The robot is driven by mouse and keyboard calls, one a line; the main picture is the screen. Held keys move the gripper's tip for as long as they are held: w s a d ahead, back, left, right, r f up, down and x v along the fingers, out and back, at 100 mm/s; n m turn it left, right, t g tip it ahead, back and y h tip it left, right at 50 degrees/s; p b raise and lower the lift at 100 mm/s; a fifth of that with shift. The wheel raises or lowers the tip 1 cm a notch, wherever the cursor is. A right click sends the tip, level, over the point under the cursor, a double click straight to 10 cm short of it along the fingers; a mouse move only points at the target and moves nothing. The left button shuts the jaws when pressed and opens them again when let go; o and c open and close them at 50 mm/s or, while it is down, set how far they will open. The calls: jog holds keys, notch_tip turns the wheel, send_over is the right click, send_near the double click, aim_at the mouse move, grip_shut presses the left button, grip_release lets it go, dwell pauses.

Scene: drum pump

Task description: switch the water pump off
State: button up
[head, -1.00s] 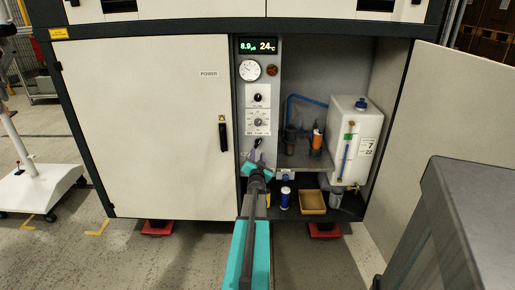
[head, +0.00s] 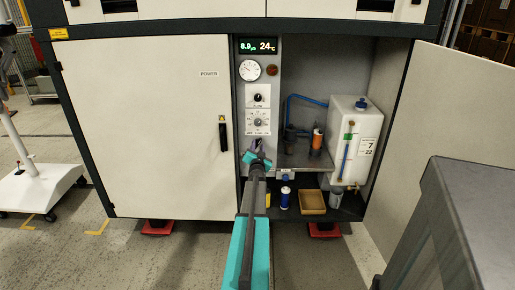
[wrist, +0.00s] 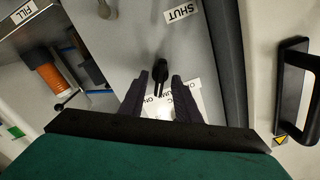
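The small black switch lever (wrist: 160,72) is on the grey control panel (head: 242,100), with a partly hidden white label plate (wrist: 156,106) next to it in the wrist view. The readable part of the plate seems to say "ON". My gripper (wrist: 160,82) is open, one dark finger on each side of the lever. I cannot tell whether either finger touches it. In the head view my gripper (head: 257,157) is at the lower part of the panel and hides most of the lever there. The lever's exact setting is hard to tell.
The open bay at right holds a white tank (head: 354,140), an orange cylinder (head: 317,139) and a shelf. A black door handle (wrist: 292,90) is right of the panel in the wrist view.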

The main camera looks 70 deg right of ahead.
dwell(0.3)
grip_shut()
jog(key=shift+f+n+b, duration=0.1)
jog(key=shift+n+b, duration=0.4)
jog(key=shift+b, duration=0.2)
jog(key=shift+n+b, duration=0.6)
jog(key=shift+b, duration=0.05)
jog(key=n+b, duration=0.3)
jog(key=shift+f, duration=0.1)
jog(key=n+b, duration=0.4)
jog(key=shift+n, duration=0.3)
jog(key=shift+n+b, duration=0.95)
jog(key=shift+n, duration=0.15)
jog(key=shift+d+r, duration=0.1)
jog(key=shift+r, duration=0.1)
